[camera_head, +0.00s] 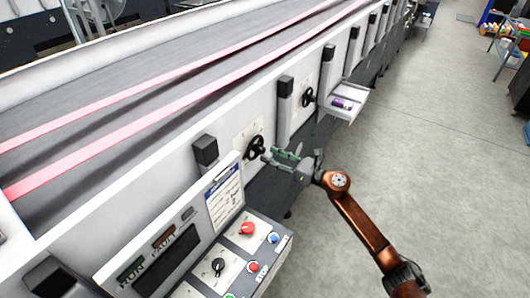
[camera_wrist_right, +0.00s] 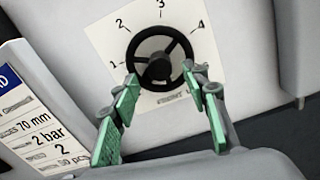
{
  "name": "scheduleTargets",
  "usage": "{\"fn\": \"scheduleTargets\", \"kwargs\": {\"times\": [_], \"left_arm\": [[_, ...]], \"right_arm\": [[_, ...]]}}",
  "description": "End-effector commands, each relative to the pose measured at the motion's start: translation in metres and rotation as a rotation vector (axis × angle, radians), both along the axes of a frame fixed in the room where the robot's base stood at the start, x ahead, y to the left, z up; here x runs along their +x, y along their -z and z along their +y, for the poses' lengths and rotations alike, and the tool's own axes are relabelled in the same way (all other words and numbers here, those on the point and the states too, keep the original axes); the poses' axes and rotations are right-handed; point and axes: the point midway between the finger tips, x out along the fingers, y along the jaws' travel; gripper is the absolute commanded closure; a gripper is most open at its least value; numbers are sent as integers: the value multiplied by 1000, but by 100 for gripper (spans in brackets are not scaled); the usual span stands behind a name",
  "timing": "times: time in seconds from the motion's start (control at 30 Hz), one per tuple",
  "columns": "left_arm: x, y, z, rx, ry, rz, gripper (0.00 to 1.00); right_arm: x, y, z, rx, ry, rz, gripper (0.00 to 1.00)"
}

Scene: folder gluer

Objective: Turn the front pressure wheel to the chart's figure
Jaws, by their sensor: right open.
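The nearer black pressure wheel (camera_head: 255,148) sits on the white machine side, in front of a white dial plate. In the right wrist view the wheel (camera_wrist_right: 178,45) has spokes and a dark hub, with figures 1, 2, 3 and 4 around it on the plate (camera_wrist_right: 108,42). I cannot tell which figure it is set to. The chart (camera_head: 225,198) is on the panel left of the wheel; its part in the wrist view (camera_wrist_right: 30,112) reads 70 mm, 2 bar and 2. My right gripper (camera_head: 270,156) is open, its green-padded fingers (camera_wrist_right: 160,84) spread just short of the wheel's lower rim.
A second black wheel (camera_head: 308,97) is farther along the machine, near a small white shelf (camera_head: 347,102) holding a purple item. A control panel with a red button (camera_head: 247,228) and a black knob (camera_head: 218,266) is below the chart.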

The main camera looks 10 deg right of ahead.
Motion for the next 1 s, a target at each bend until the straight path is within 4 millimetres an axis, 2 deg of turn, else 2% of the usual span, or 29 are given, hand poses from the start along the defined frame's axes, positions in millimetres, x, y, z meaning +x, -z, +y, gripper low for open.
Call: {"fn": "scheduleTargets", "kwargs": {"times": [0.23, 0.6, 1.0], "left_arm": [[1, -4, 0, 0, 0, -1, 60], [1, -4, 0, 0, 0, -1, 60], [1, -4, 0, 0, 0, -2, 60]], "right_arm": [[21, 0, 21, 3, 1, 2, 58], [25, 1, 24, 2, 2, 2, 59], [25, 1, 24, 3, 2, 3, 87]]}}
